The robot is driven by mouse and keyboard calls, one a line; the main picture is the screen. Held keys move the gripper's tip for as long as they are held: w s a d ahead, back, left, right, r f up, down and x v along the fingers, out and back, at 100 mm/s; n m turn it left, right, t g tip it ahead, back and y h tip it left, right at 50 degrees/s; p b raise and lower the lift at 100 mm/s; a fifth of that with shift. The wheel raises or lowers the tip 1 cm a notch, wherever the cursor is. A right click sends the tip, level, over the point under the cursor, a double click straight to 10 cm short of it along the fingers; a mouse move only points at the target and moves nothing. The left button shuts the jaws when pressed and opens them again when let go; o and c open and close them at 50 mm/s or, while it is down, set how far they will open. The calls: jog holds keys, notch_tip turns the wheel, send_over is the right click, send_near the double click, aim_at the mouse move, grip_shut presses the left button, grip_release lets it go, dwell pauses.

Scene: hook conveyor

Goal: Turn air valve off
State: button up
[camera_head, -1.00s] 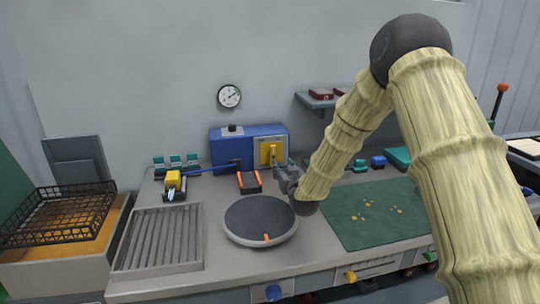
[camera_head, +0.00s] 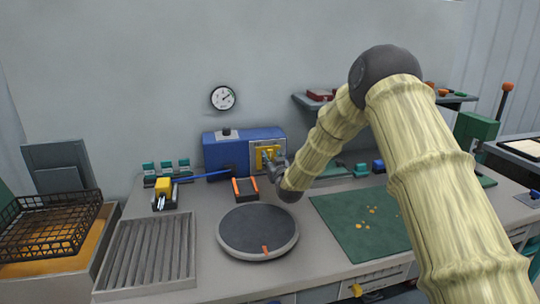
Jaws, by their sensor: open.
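The blue box (camera_head: 229,152) stands at the back of the bench against the wall. On the right of its front is a pale panel with a yellow handle (camera_head: 267,154), which looks like the air valve. My gripper (camera_head: 270,161) is right at this handle, in front of it and slightly to its right. Its fingers are open, but they are small and partly overlap the handle, so contact cannot be told. The exact angle of the handle is partly hidden. A round gauge (camera_head: 222,98) hangs on the wall above the box.
A round dark turntable (camera_head: 257,231) stands in front of the box. A black and orange holder (camera_head: 244,189) and a blue rod (camera_head: 205,176) lie near the box. A green mat (camera_head: 345,232) is at right, a ribbed tray (camera_head: 150,252) at left. A wall shelf (camera_head: 310,104) is above right.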

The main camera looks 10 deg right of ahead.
aim_at(271, 156)
jog(key=shift+w, duration=1.6)
grip_shut()
